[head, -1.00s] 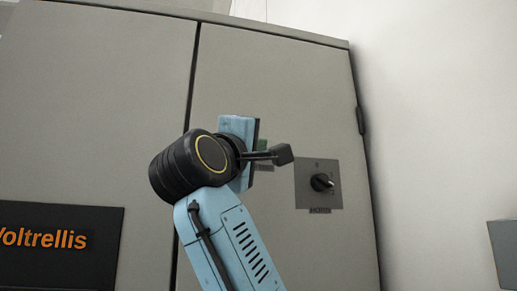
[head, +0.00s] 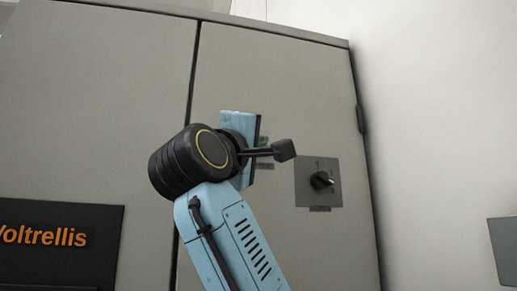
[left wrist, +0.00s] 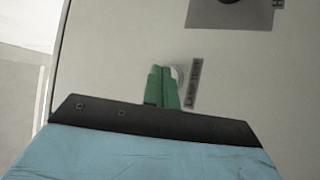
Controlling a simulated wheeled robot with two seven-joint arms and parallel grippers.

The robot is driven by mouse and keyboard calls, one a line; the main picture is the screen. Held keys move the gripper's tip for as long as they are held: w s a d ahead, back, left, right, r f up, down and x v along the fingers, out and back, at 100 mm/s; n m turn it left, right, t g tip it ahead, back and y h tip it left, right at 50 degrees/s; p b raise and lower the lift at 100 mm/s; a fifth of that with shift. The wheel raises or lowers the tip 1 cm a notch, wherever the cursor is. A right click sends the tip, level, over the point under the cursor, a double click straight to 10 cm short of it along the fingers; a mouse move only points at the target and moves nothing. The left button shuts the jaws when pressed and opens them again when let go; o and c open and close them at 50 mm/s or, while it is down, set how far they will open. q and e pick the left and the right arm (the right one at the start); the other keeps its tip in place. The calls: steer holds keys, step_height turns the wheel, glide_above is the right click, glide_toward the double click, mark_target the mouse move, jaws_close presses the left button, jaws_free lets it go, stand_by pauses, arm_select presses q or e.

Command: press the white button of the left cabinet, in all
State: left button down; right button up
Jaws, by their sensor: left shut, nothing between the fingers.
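The grey cabinet (head: 300,90) fills most of the head view. My left gripper (head: 263,139) is in front of its right door, and my own wrist hides most of it there. In the left wrist view the green fingers (left wrist: 164,86) are shut with nothing between them. The white button (left wrist: 178,74) shows just right of and beyond the fingertips, partly hidden by them. A small label (left wrist: 191,84) is beside it. The fingers overlap the button's left side in this view; I cannot tell whether they touch it. The right gripper is not in view.
A grey plate with a black rotary switch (head: 321,181) is on the same door, right of my gripper. A black Voltrellis sign (head: 60,262) is on the left door. A door hinge (head: 361,120) is at the right edge. A pale wall (head: 440,120) stands beyond.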

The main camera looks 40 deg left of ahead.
arm_select(q)
steer(key=shift+s+d, duration=0.2)
steer(key=shift+d, duration=0.05)
steer(key=shift+s+d+b, duration=0.6)
steer(key=shift+s+d, duration=0.95)
steer(key=shift+d, duration=0.25)
